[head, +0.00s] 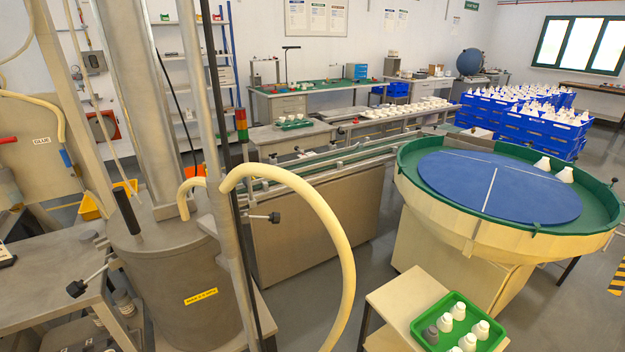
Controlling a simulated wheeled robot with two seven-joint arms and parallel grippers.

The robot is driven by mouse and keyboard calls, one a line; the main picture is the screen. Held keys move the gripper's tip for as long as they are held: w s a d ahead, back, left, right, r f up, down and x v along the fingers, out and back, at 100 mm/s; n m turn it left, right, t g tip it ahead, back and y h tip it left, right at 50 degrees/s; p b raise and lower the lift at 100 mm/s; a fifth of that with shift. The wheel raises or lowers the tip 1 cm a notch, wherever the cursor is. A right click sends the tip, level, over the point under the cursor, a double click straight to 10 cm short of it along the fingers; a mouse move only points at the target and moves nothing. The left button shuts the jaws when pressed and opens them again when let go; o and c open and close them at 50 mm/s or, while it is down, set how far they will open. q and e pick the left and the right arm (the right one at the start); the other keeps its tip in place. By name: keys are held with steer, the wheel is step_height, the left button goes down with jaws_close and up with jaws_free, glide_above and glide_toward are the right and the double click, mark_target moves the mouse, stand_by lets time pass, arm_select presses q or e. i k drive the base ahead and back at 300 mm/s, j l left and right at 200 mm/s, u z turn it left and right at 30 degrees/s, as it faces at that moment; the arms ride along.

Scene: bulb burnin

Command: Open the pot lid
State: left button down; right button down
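The pot is a large grey metal cylinder (172,300) at the left of the head view, with a small yellow label on its front. Its flat grey lid (150,232) lies on top and looks shut. A black upright handle (126,210) stands at the lid's left side. A cream hose (335,235) arches from near the pot's top and hangs down to the right. Metal columns hide the back of the lid and part of its right side. Neither of my grippers shows in this view.
A rod with a black knob (75,288) juts left of the pot, by a grey bench (45,275). A round blue turntable (500,185) stands at right. A green tray (457,300) of bulbs sits in front on a small stand. Grey floor lies between.

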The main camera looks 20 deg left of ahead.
mark_target(176, 214)
steer(key=u, duration=1.65)
